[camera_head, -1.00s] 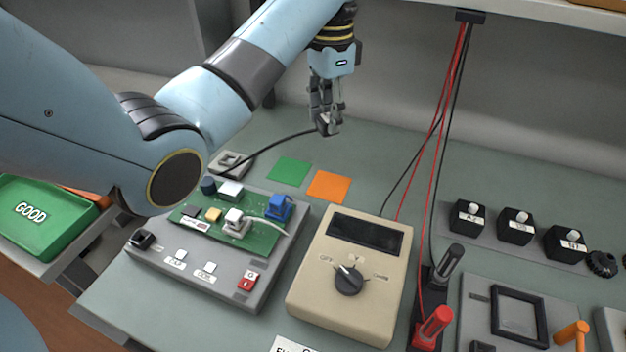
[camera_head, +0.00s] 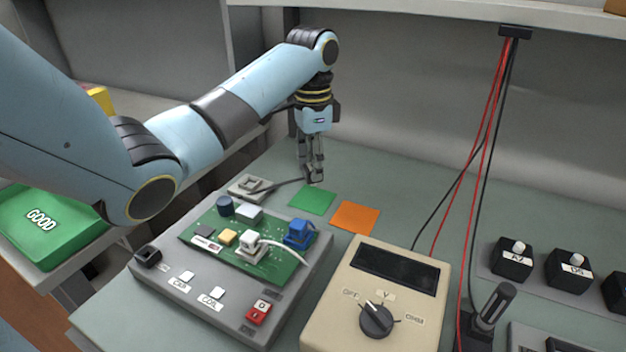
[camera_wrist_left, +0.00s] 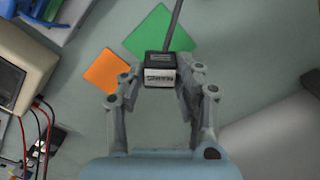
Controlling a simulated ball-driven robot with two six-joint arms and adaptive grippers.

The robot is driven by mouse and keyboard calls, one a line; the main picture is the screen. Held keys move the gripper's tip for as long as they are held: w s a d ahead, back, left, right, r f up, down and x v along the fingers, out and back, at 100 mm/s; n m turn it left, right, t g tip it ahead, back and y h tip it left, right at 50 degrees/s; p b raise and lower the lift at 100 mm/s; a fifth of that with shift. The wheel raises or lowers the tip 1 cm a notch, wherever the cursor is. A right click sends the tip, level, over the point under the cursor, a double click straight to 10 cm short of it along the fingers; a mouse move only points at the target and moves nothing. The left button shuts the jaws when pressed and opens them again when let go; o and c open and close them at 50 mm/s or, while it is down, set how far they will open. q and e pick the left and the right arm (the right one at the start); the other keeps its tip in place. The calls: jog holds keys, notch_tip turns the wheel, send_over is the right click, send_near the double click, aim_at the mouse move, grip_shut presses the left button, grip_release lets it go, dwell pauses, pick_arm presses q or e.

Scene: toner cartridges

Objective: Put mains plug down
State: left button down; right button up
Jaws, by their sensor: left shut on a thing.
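The mains plug (camera_wrist_left: 160,68) is a small dark block with a white label, and a dark cable runs from it. My left gripper (camera_wrist_left: 160,82) is shut on it, with one finger on each side. In the head view the left gripper (camera_head: 314,178) hangs down at the back of the bench, just behind the green square (camera_head: 313,200). The cable (camera_head: 275,185) runs left from the plug to the grey socket (camera_head: 248,187). I cannot tell whether the plug touches the bench. My right gripper is not in view.
An orange square (camera_head: 354,217) lies right of the green one. A test fixture with a green circuit board (camera_head: 255,262) and a beige meter (camera_head: 345,305) stand in front. Red and black leads hang at the right. A green GOOD tray (camera_head: 75,215) is at the left.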

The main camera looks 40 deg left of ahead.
pick_arm(q)
jog(key=shift+f, duration=1.85)
jog(key=shift+f, duration=0.15)
jog(key=c, duration=0.9)
grip_release()
jog(key=shift+c, duration=0.2)
notch_tip(320, 180, up, 9)
jog(key=shift+f+p, duration=0.1)
jog(key=shift+p, duration=0.2)
notch_tip(320, 180, up, 3)
jog(key=shift+f+p, duration=0.1)
jog(key=shift+p, duration=0.75)
jog(key=shift+r+p, duration=0.4)
jog(key=shift+p, duration=0.05)
jog(key=shift+f, duration=0.1)
